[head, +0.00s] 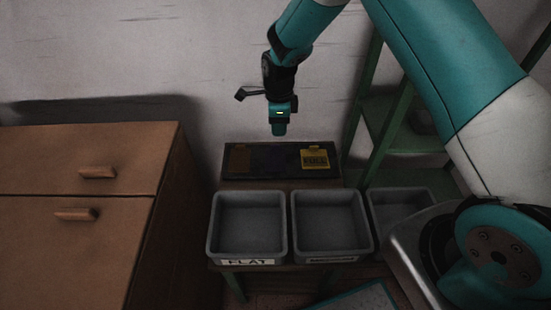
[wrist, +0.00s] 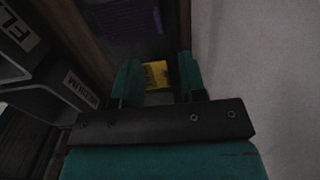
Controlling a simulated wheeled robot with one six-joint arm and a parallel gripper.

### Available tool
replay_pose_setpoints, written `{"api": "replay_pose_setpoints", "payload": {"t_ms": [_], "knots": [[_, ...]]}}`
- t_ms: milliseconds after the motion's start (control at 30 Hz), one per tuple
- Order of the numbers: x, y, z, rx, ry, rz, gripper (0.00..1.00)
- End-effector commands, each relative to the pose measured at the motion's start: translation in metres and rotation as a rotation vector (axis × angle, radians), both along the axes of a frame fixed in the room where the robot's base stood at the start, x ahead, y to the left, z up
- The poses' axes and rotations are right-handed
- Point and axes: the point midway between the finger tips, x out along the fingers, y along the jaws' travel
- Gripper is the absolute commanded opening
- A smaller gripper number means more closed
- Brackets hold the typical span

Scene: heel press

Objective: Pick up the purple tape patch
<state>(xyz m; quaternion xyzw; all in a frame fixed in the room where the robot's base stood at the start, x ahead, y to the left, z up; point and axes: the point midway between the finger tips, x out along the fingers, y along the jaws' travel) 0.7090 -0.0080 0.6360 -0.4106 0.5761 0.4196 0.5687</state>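A dim purple tape patch (wrist: 130,22) shows at the top of the wrist view on a dark board, beyond my fingertips. I cannot make it out clearly in the head view. The dark board (head: 282,174) lies behind the bins, with a yellow patch (head: 314,158) at its right and a brown patch (head: 239,158) at its left. My gripper (head: 279,131) hangs above the board, pointing down. In the wrist view its two fingers (wrist: 159,80) are apart with nothing held; the yellow patch (wrist: 156,72) shows in the gap, below them.
Grey bins labelled FLAT (head: 247,255) and, by the wrist view, MEDIUM (wrist: 80,88) stand in front of the board. A third grey bin (head: 402,194) is at the right. A brown drawer cabinet (head: 75,220) stands left, a green shelf (head: 400,135) right, and a pale wall behind.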

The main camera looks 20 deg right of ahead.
Motion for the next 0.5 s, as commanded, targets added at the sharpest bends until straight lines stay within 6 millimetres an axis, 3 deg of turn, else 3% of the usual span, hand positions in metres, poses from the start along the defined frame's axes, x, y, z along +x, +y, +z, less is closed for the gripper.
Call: {"api": "replay_pose_setpoints", "payload": {"t_ms": [100, 333, 500], "knots": [[0.0, 0.0, -0.018, 0.0, 0.0, 0.001, 0.38], [0.0, 0.0, -0.03, 0.001, -0.001, 0.001, 0.38], [-0.002, -0.001, -0.055, 0.0, 0.002, 0.002, 0.38]]}}
